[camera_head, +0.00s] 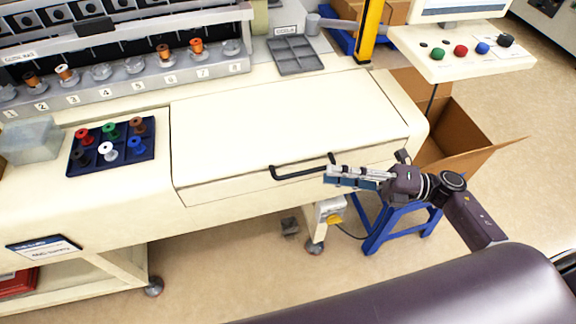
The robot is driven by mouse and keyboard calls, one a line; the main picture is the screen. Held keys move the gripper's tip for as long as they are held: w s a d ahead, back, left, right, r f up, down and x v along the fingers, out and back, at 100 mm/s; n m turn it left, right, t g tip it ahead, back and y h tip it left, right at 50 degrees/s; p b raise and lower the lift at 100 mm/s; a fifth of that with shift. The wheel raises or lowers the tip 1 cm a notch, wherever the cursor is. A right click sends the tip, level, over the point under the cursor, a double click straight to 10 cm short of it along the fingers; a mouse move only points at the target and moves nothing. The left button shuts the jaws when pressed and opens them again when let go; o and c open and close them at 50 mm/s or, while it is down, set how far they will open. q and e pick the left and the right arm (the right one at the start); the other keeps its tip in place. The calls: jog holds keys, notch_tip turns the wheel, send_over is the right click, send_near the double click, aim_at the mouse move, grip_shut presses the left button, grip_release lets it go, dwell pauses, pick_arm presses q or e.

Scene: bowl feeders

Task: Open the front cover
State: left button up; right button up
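The front cover (285,125) is a large cream panel on the machine's front, with thin seams around its top and front face. It lies flat and flush with the cream surface beside it, so it looks closed. A black bar handle (298,170) is on its front edge, right of the middle. My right gripper (328,176) comes in from the right, with its fingertips pointing left beside the handle's right end. It overlaps that end in the picture; I cannot tell whether it touches. The gap between its fingers is not clear. My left gripper is not in view.
A dark blue tray (73,165) of coloured spools and a clear bin (30,140) sit left of the cover. A grey compartment tray (310,69) lies behind it. At right are a control panel (437,67), an open cardboard box (478,128) and a blue stool (402,222).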

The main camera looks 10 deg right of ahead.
aim_at(308, 170)
jog(key=p+x, duration=0.2)
jog(key=x, duration=0.2)
jog(key=shift+a+r, duration=0.1)
jog(key=shift+r, duration=0.1)
jog(key=x, duration=0.2)
jog(key=shift+w+a+f+p, duration=0.15)
jog(key=shift+a+p, duration=0.1)
jog(key=shift+p, duration=0.15)
grip_shut()
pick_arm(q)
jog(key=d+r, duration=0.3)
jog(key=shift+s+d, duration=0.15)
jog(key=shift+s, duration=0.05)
